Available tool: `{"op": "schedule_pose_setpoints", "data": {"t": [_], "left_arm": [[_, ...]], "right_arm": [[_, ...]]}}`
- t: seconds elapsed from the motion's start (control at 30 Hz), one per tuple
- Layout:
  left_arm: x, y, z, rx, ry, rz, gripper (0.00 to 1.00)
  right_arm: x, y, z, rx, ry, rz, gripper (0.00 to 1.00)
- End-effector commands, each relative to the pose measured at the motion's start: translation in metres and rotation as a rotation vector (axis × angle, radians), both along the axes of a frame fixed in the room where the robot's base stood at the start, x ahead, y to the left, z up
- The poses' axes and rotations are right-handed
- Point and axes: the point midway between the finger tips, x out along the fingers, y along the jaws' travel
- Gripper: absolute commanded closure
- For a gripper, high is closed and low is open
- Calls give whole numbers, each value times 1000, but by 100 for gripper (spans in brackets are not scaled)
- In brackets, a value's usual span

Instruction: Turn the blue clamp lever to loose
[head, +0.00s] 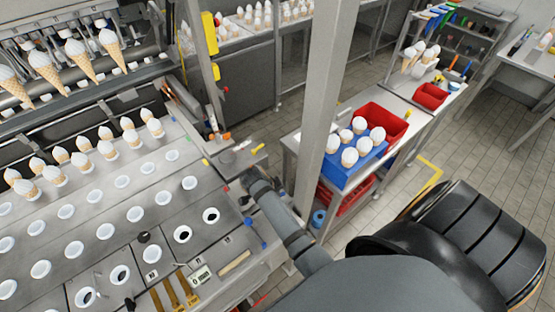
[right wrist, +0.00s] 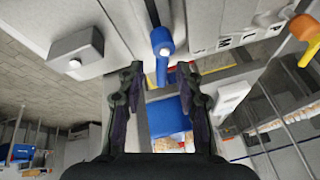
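In the right wrist view the blue clamp lever (right wrist: 162,50) hangs from a round blue pivot on a pale metal surface, its handle pointing down the picture. My right gripper (right wrist: 160,75) is open, with one dark finger on each side of the lever's lower end. I see a gap on both sides and no clear contact. In the head view my right arm (head: 285,225) reaches in from the lower right to the edge of the metal machine, and I cannot clearly make out the lever there. My left gripper is in neither view.
An orange lever (right wrist: 304,30) is at the upper right of the wrist view, and a grey box (right wrist: 77,45) is at its left. In the head view a grey post (head: 332,90) stands beyond my arm, near a blue tray (head: 348,178) of white-topped cones.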

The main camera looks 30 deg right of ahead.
Motion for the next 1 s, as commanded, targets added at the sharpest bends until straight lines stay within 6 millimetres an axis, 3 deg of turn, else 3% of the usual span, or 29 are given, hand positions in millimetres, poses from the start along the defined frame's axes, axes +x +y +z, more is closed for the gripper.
{"op": "schedule_pose_setpoints", "data": {"t": [0.03,0.27,0.67,1.0], "left_arm": [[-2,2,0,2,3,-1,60],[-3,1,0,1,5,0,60],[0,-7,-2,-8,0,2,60],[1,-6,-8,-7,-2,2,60]], "right_arm": [[0,0,0,0,0,0,71],[0,0,0,0,0,0,100],[0,0,0,0,-1,-35,100],[-4,3,-1,-1,-1,-259,100]]}}
